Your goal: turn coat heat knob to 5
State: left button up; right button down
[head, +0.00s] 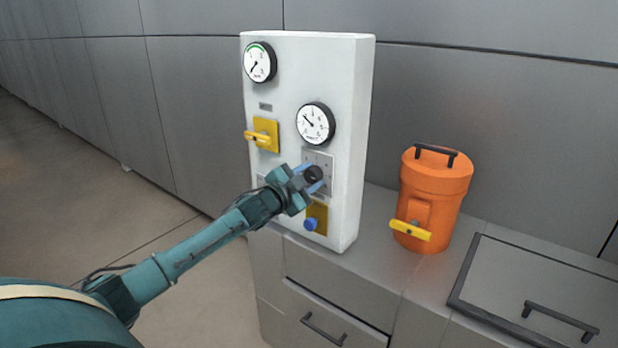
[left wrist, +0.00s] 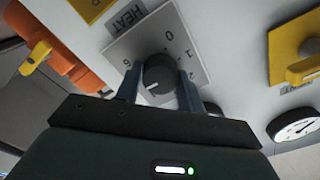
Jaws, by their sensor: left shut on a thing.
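The dark round heat knob (head: 314,173) sits on a light square dial plate (head: 318,158) on the white panel (head: 345,120). In the left wrist view the knob (left wrist: 160,72) has a white mark toward its lower-left edge. The plate (left wrist: 190,45) shows 0, 1, 2 and 6 around it; the other numbers are hidden behind my gripper. A HEAT label (left wrist: 126,17) is beside the plate. My left gripper (head: 309,177) is shut on the knob, one blue finger on each side. My right gripper is not in view.
Two gauges (head: 260,62) (head: 315,123) and a yellow lever valve (head: 264,135) are above the knob. A blue knob on a yellow plate (head: 311,224) is just below it. An orange canister (head: 434,195) with a yellow lever stands on the counter at right.

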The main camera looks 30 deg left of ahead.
pick_arm(q)
jog(key=o, duration=1)
jog(key=shift+c, duration=0.2)
jog(key=shift+s, duration=0.1)
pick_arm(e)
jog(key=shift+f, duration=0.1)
pick_arm(q)
jog(key=shift+s+f, duration=0.1)
jog(key=shift+s, duration=0.2)
jog(key=s+a+b, duration=0.1)
jog(key=s, duration=1.1)
jog(key=shift+s+b, duration=0.15)
jog(key=shift+b, duration=0.2)
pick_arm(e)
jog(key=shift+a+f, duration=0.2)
